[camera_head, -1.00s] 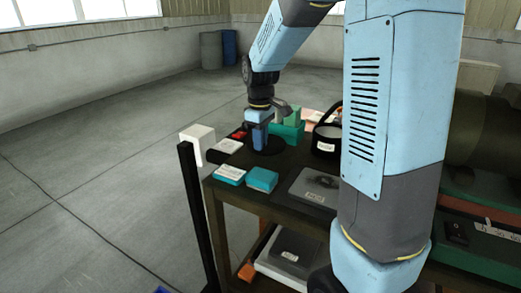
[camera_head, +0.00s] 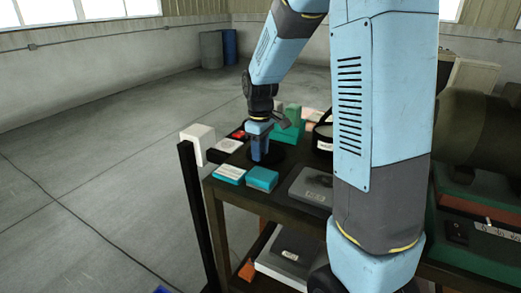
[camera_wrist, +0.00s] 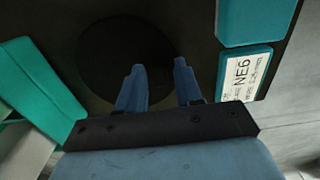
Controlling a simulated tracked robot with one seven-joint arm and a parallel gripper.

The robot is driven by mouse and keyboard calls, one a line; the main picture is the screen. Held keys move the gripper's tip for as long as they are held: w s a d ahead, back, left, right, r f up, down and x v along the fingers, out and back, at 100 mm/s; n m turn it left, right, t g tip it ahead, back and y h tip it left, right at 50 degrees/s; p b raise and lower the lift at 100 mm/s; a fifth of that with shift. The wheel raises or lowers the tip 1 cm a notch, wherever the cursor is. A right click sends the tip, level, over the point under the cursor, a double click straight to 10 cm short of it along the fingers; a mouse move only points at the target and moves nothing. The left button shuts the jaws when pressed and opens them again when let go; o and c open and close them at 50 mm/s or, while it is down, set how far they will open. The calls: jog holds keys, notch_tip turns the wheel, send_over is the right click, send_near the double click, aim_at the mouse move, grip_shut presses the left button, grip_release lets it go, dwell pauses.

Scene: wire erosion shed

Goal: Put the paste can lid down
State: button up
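A flat, round black disc (camera_head: 279,157), which may be the paste can lid, lies on the dark table top. It also shows in the wrist view (camera_wrist: 110,55) as a dark circle beyond the fingertips. My gripper (camera_head: 260,160) is over the disc, pointing down. In the wrist view my gripper (camera_wrist: 160,66) has its two blue fingers apart, with nothing visible between them. Whether the fingertips touch the disc is unclear. A dark round container with a white label (camera_head: 323,145), possibly the paste can, stands to the right, partly hidden by my arm.
Teal boxes with white labels (camera_head: 262,179) lie near the table's front edge. A white-topped item (camera_head: 229,145) is left of the disc, and a green block (camera_head: 293,113) stands behind. A grey plate (camera_head: 312,187) lies at the front right. A black post (camera_head: 195,215) stands at the left.

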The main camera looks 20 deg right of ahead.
jog(key=shift+o, duration=0.4)
jog(key=shift+r, duration=0.1)
notch_tip(320, 180, up, 12)
jog(key=s+d+r+m+t, duration=0.1)
jog(key=s+m+t, duration=0.1)
jog(key=s, duration=0.6)
jog(key=s+d+r+m+t, duration=0.1)
jog(key=s+m, duration=0.3)
jog(key=s, duration=0.4)
jog(key=s+d+r+m+t, duration=0.1)
jog(key=s+r+m+t, duration=0.1)
jog(key=s, duration=0.6)
jog(key=shift+r+m+t, duration=0.25)
jog(key=shift+m+t, duration=0.05)
jog(key=shift+m, duration=0.2)
